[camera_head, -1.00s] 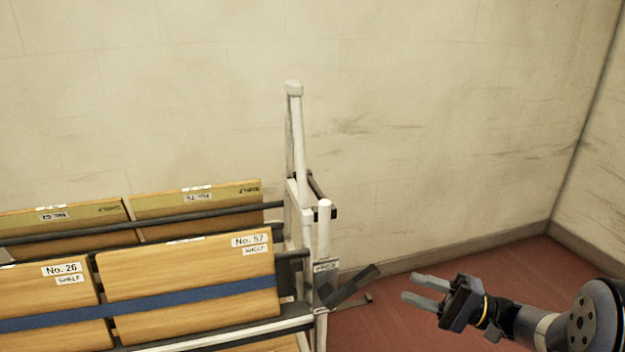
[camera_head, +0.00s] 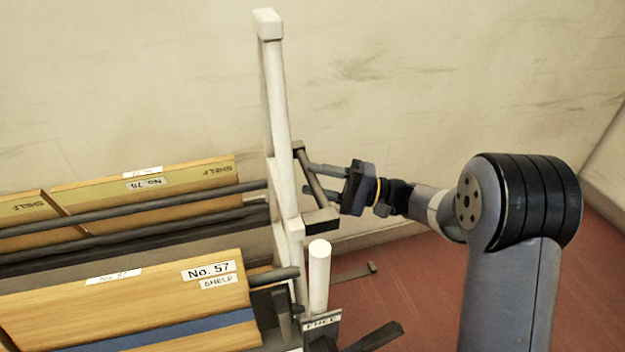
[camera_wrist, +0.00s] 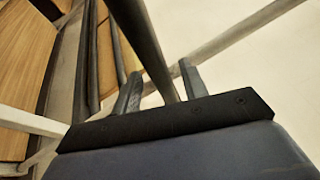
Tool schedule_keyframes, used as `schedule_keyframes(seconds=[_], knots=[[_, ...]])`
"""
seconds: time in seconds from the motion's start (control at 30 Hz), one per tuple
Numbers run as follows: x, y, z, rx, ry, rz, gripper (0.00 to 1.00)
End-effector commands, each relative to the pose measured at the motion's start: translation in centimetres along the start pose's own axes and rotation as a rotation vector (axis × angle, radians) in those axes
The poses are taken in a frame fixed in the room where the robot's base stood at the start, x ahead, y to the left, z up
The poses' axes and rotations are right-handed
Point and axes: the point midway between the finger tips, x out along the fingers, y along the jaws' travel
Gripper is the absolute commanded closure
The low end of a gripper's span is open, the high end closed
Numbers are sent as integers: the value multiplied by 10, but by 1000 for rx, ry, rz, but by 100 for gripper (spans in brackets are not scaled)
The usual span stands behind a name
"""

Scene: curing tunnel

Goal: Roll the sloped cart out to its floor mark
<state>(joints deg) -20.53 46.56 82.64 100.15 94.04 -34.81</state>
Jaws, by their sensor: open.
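The sloped cart has a white end frame (camera_head: 277,130) and dark rails carrying wooden boards, one labelled No. 57 (camera_head: 130,300). A dark handle bar (camera_head: 316,185) stands out from the end frame's right side. My gripper (camera_head: 318,180) is open at this handle, its fingers reaching in from the right. In the wrist view the dark bar (camera_wrist: 150,50) runs between the two open fingers (camera_wrist: 160,88). I cannot tell whether either finger touches it. A dark pedal-like lever (camera_head: 375,337) sticks out low at the cart's near end, beside a small label plate. No floor mark shows.
A scuffed pale wall (camera_head: 430,80) stands behind the cart, with a baseboard along it. Red floor (camera_head: 420,290) is open to the right of the cart, partly hidden by my arm. A small dark bar (camera_head: 355,272) shows low beside the end frame.

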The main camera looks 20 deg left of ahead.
Motion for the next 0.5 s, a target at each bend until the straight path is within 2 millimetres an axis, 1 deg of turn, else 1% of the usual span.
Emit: schedule_keyframes(seconds=[0.03, 0.13, 0.43, 0.5], knots=[[5, 0, 0, -1, -2, 1, 59], [11, 0, 0, 0, 0, 1, 59], [13, 0, 0, 0, 0, 0, 59], [12, 0, 0, 0, 0, 0, 64]])
